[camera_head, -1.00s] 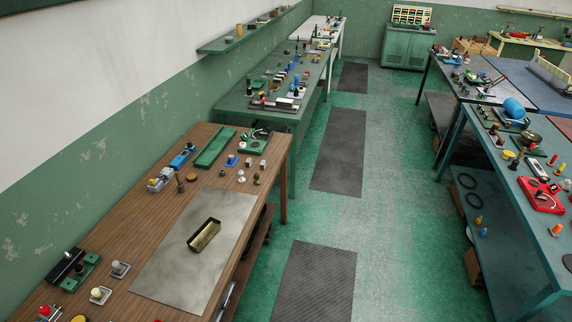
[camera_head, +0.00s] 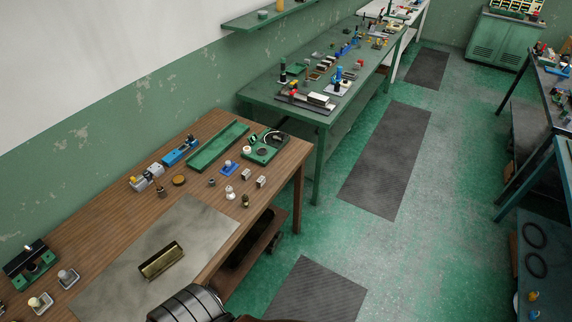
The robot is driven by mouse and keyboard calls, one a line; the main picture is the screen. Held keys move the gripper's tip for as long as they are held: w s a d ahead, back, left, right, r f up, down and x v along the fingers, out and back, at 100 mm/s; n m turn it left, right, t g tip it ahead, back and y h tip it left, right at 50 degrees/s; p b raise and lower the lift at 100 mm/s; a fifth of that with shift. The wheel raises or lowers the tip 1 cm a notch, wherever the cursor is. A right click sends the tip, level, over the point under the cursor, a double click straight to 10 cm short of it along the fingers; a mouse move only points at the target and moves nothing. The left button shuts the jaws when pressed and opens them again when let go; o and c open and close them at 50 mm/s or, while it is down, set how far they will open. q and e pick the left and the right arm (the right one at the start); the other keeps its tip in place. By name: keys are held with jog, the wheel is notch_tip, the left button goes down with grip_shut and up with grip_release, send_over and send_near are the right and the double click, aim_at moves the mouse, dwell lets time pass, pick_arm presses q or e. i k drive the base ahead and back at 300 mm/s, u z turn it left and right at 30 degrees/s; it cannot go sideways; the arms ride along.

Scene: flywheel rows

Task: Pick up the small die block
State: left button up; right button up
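Two small pale metal blocks with dark marks stand near the right end of the wooden workbench (camera_head: 102,212). One small block (camera_head: 246,174) is a little to the left and farther back, and the other small block (camera_head: 261,181) is nearer the right edge. They look alike in size, and I cannot tell which is the die block. Neither of my grippers shows, and nothing touches the blocks. A dark ribbed rounded part at the bottom edge looks like part of my own arm, with no fingertips visible.
A brass tray (camera_head: 161,260) lies on a grey sheet (camera_head: 190,226). Near the blocks are a blue fixture (camera_head: 229,168), a white knobbed piece (camera_head: 229,194), a green tray (camera_head: 217,146) and a green fixture (camera_head: 264,149). Green floor right of the bench is open, with dark mats (camera_head: 386,160).

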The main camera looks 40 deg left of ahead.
aim_at(260, 181)
jog(key=i, duration=1.15)
jog(key=u, duration=1.9)
